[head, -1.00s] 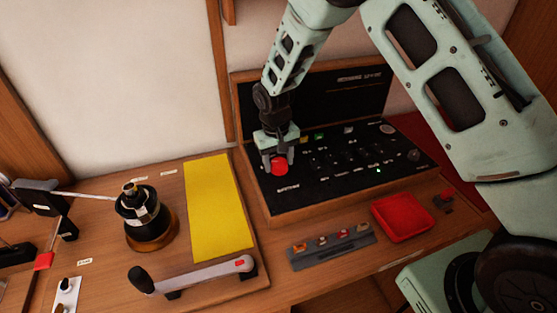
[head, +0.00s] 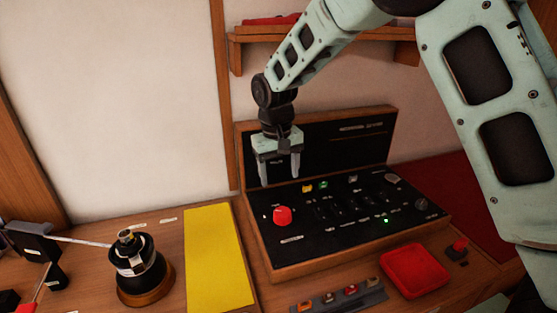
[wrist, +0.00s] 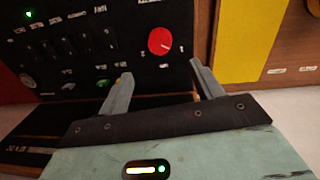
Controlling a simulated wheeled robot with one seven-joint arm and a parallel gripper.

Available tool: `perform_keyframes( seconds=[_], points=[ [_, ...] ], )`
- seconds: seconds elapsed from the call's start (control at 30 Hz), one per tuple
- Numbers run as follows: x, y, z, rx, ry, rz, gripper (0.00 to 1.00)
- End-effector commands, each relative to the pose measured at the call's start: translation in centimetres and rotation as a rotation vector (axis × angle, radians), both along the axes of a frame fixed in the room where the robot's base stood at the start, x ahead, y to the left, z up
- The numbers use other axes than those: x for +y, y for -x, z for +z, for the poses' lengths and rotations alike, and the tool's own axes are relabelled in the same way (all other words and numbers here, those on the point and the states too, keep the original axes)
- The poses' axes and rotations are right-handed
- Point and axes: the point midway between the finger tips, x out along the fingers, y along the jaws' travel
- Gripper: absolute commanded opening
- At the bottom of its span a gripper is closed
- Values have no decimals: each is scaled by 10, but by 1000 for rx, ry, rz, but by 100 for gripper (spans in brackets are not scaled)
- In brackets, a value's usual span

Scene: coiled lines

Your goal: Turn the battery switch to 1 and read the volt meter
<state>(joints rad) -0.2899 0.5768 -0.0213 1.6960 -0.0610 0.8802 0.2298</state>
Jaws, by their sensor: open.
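The red round battery switch (head: 282,215) sits at the left of the black panel (head: 300,236). It also shows in the wrist view (wrist: 161,41), with a pale pointer line on its face; its markings are too small to read. My gripper (head: 278,182) is open and empty, above and behind the switch, apart from it. In the wrist view its two fingers (wrist: 162,84) are spread, with the switch beyond them. A round pale dial (head: 392,178) is at the panel's far right corner; I cannot tell whether it is the volt meter. A green light (head: 386,221) glows on the panel.
The panel's upright lid (head: 340,140) stands behind my gripper. A yellow sheet (head: 215,260) and a black winch (head: 135,268) are to the left. A red tray (head: 413,270) and a rack of small parts (head: 340,297) lie in front. A shelf (head: 320,38) hangs above.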

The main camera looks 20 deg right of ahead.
Motion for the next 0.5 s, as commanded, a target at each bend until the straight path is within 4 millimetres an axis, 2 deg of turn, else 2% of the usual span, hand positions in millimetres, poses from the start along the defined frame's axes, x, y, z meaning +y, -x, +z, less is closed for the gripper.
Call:
perform_keyframes(
  seconds=[0.1, 0.2, 0.33, 0.5],
  points=[
    [2, 0, 22, -4, -1, 0, 66],
    [3, 0, 36, -2, -1, 1, 66],
    [3, 0, 46, -1, 0, 1, 66],
    [3, 0, 50, 1, 0, 1, 66]
  ],
)
